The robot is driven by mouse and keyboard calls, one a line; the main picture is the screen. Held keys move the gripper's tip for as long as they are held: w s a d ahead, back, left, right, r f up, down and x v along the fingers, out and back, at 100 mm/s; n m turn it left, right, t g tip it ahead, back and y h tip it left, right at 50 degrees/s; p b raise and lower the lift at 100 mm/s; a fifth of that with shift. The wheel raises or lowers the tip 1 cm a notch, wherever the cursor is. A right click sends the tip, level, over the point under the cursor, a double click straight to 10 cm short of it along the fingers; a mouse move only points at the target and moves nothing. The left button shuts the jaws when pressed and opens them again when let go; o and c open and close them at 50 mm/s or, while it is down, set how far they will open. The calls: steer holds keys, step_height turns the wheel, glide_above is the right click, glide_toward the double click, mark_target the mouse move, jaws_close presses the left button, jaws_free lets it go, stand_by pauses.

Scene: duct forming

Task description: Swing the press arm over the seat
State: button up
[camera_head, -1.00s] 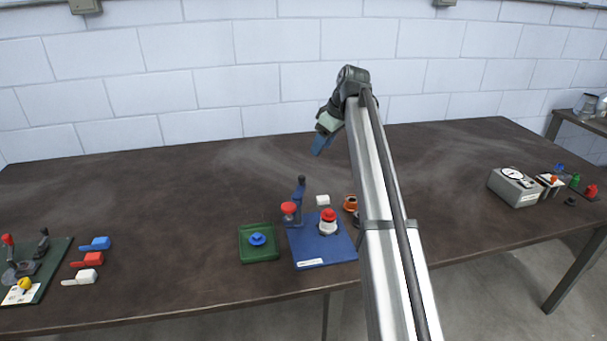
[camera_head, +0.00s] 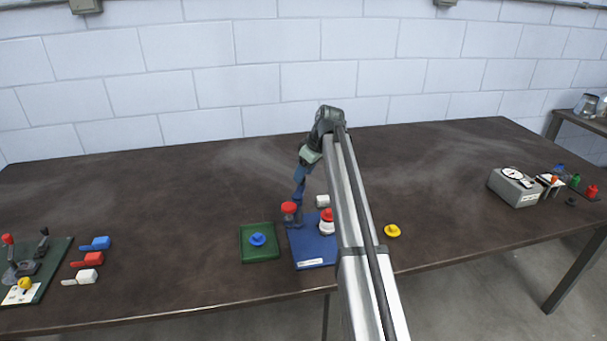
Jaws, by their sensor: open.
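The press stands on a blue base plate (camera_head: 308,250), partly covered by my arm on the right. Its press arm, with a red knob (camera_head: 289,208) on a grey body, is at the plate's left side, beside the seat and not over it. The seat area holds a white part with a red top (camera_head: 327,220), partly hidden by my arm. My gripper (camera_head: 299,188) is open, with blue fingers pointing down at the upper end of the press's post, just behind the red knob. Whether the fingers touch the post or handle cannot be told.
A green tray (camera_head: 247,255) with a blue knobbed part (camera_head: 257,239) is left of the press. A clamp fixture (camera_head: 35,262) is far left; a grey gauge box (camera_head: 514,189) is far right.

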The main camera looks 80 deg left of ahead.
steer(key=shift+s+a+f, duration=0.15)
steer(key=shift+f, duration=0.4)
jaws_close()
stand_by(0.4)
